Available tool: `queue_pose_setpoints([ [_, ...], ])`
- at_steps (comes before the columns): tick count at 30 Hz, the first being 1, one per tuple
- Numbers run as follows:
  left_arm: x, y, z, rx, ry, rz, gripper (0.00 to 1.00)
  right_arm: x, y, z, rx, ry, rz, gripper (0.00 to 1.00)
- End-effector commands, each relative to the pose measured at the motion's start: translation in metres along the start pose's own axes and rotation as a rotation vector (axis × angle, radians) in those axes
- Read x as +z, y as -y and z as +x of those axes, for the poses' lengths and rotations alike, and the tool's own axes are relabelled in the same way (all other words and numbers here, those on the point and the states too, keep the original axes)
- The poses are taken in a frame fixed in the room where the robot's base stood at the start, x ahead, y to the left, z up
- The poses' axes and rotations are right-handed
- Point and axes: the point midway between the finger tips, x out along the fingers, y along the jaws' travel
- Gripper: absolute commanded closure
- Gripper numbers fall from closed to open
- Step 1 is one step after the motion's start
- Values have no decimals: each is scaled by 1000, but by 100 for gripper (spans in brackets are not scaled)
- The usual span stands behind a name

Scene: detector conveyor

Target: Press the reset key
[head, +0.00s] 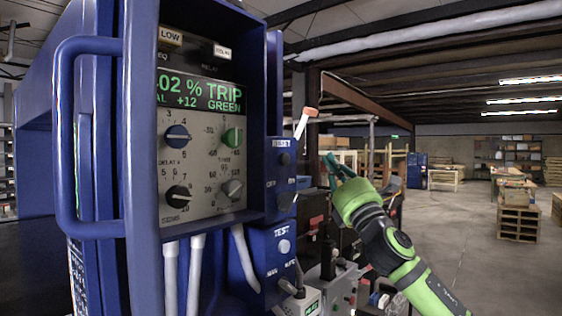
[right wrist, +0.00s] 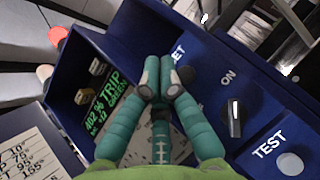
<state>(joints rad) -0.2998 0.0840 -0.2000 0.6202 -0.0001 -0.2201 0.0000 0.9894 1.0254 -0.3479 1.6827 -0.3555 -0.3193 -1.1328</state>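The reset key (head: 284,159) is a dark round button under a RESET label on a blue box at the right side of the blue cabinet. My right gripper (head: 334,166), green with teal fingers, is to the right of that box in the head view. In the right wrist view its fingers (right wrist: 159,78) are drawn together with nothing between them. They cover part of the RESET label, leaving "ET" visible; a dark round shape, likely the key (right wrist: 186,74), shows just beside the tips. I cannot tell whether they touch it. My left gripper is not in view.
Below the key is an ON/OFF knob (right wrist: 236,118); a TEST button (head: 284,246) sits on a lower blue box. The cabinet display (head: 205,95) reads TRIP and GREEN. An orange-tipped lever (head: 305,120) stands above the box. Open floor (head: 485,265) lies to the right.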

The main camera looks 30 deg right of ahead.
Motion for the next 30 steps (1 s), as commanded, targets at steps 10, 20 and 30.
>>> queue_pose_setpoints([
  [10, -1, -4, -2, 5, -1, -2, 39, -4, 1, 4, -2, 0, 4, 100],
  [20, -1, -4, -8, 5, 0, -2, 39, -34, 1, 34, -3, 1, 8, 100],
  [30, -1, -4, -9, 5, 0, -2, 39, -59, 0, 58, -2, 1, 5, 100],
])
